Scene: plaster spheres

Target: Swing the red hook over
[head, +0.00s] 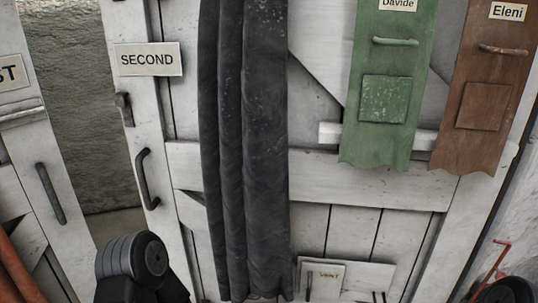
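A thin bent red rod (499,264) shows at the lower right edge of the head view, beside the door's right side. It looks like the red hook. Its lower part runs down toward a dark rounded shape that may be part of my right arm, and I cannot tell what it is fixed to or whether it is engaged. A dark ribbed arm part of mine stands at the lower left. Neither gripper's fingers can be seen.
A white plank door (370,180) fills the middle, with a dark hanging curtain (262,150), a green hanging panel (385,110) and a brown one (487,100). A sign "SECOND" (148,60) and dark handle (147,180) are left. A gap (85,110) opens beyond.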

